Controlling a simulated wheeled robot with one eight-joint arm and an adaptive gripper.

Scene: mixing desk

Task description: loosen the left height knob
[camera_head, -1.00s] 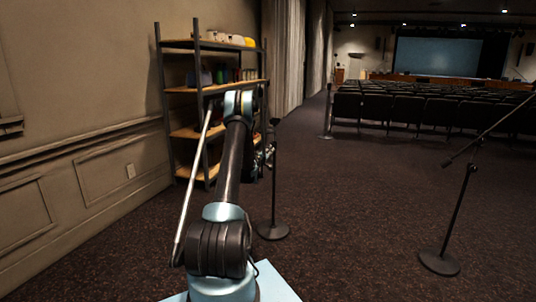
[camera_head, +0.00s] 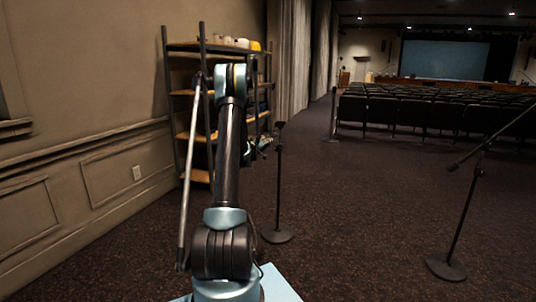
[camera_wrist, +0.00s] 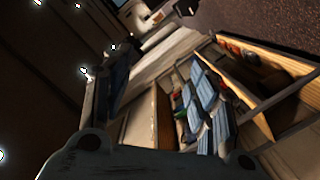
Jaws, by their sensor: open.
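The left microphone stand (camera_head: 279,190) is a thin dark upright pole on a round base, standing on the carpet just right of my arm. Its height knob is too small and dark to make out. My gripper (camera_head: 264,143) shows small and partly hidden behind my arm, just left of the upper pole; I cannot tell the gap in depth. It is open, with nothing seen in it.
A second stand with a slanted boom (camera_head: 460,220) stands at the right. A shelf unit (camera_head: 190,135) with goods is behind my arm against the left wall; it also shows tilted in the wrist view (camera_wrist: 275,70). Open carpet (camera_head: 360,220) lies between the stands. Rows of seats (camera_head: 430,112) are farther back.

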